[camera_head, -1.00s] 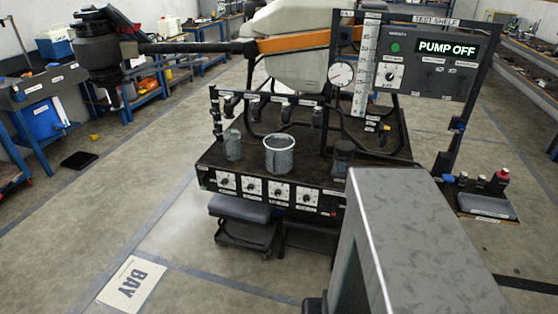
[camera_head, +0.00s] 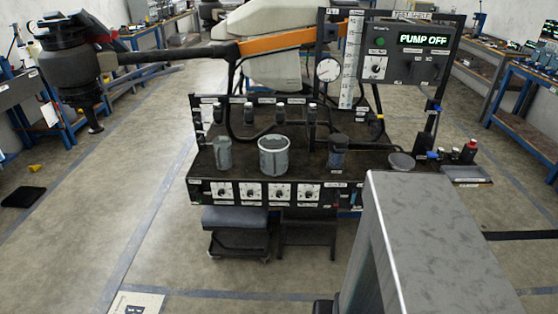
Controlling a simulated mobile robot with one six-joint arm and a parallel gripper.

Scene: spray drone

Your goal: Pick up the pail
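A grey pail (camera_head: 273,157) with a pale rim stands upright on the dark top of the test bench (camera_head: 240,158), left of the picture's middle. Its inside looks dark, and I cannot tell what it holds. A smaller grey jug-like vessel (camera_head: 222,153) stands to its left, apart from it. A dark blue-grey canister (camera_head: 337,151) stands to its right. Nothing of mine touches the pail. My gripper is not in view. A large grey part that looks like my own body fills the lower right and hides the floor there.
A row of nozzles (camera_head: 265,112) on a rail stands behind the pail. Dials (camera_head: 251,191) line the bench front. The panel (camera_head: 423,40) reads PUMP OFF. A drone arm (camera_head: 170,53) reaches left. A low step (camera_head: 236,230) stands below the bench.

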